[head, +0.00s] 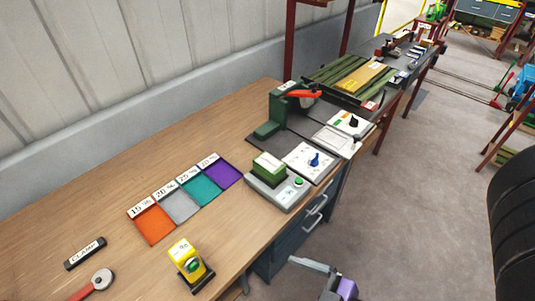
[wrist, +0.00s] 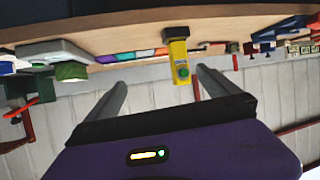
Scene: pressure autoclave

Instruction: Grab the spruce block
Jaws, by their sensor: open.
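A green block (head: 269,165) sits on top of a grey device with a green button on the bench. It is the only block I can make out, and I cannot read a name on it. It also shows at the left of the wrist view (wrist: 71,72). My gripper (head: 304,275) is open and empty, off the front edge of the bench and lower in the head view than the block. In the wrist view the fingers (wrist: 162,84) are wide apart, with the yellow meter (wrist: 179,54) beyond and between them. The block lies outside the fingers, to the left.
The yellow meter stands in a black holder (head: 197,279) near the bench's front edge. Orange, grey, teal and purple labelled pads (head: 151,223) lie behind it. A green press (head: 272,122) and switch boxes (head: 308,159) stand beyond the block.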

